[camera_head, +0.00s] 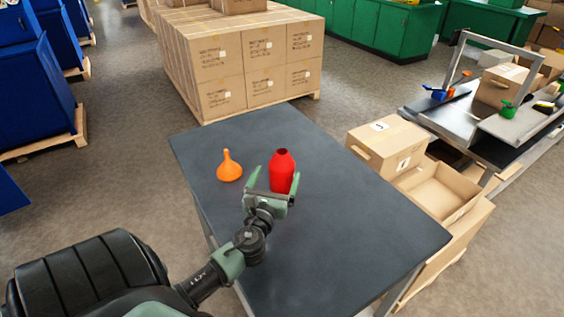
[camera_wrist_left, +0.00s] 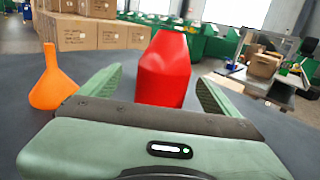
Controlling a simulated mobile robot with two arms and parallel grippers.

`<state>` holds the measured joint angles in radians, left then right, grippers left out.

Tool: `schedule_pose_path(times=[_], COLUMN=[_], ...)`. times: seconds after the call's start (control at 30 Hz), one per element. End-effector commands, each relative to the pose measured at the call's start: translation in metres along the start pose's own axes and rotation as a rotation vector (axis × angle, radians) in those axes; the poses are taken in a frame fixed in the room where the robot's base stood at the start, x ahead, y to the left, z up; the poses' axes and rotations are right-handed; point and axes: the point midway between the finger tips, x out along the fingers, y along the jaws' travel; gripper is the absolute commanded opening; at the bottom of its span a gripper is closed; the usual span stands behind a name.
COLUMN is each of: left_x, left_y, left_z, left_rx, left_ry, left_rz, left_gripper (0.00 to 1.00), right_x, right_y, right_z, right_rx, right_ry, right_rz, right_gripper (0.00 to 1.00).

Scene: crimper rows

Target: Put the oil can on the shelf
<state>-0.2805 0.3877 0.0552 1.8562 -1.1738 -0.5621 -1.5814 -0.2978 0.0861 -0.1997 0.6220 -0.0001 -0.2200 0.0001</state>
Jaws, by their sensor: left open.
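The red oil can (camera_head: 282,168) stands upright on the dark table, with its narrow top up. It also shows in the left wrist view (camera_wrist_left: 163,72), between the two fingers. My left gripper (camera_head: 275,184) is open, with its green fingers pointing at the can, one on each side of it. The can's lower part is hidden behind the gripper. A bench at the right has a raised grey shelf (camera_head: 516,127). My right gripper is out of view.
An orange funnel (camera_head: 229,167) stands on the dark table (camera_head: 345,215), left of the can. Cardboard boxes (camera_head: 388,146) stand against the table's right side. Stacked cartons (camera_head: 245,60) are beyond its far edge. The table's right part is clear.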

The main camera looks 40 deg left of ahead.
Motion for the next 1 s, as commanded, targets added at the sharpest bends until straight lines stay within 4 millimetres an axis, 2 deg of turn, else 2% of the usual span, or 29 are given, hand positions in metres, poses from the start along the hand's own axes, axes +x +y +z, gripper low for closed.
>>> schedule_pose_path(times=[0.5,0.8,0.83,0.87,1.0], left_x=[0.067,0.073,0.073,0.073,0.073], left_y=[-0.005,-0.005,-0.005,-0.005,-0.005], left_z=[0.003,0.002,0.002,0.002,0.002], left_rx=[0.0,0.0,0.0,0.0,0.0], left_ry=[-0.002,-0.001,-0.001,-0.001,-0.001], left_rz=[0.0,0.0,0.0,0.0,0.0], left_gripper=[0.91,0.91,0.88,0.8,0.41], right_x=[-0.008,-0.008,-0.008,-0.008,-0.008], right_y=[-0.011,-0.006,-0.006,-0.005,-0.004], right_z=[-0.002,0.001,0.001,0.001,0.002], right_rx=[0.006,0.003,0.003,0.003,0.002], right_ry=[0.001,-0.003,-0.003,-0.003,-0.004], right_rz=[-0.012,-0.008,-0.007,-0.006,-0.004], right_gripper=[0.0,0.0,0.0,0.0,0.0])
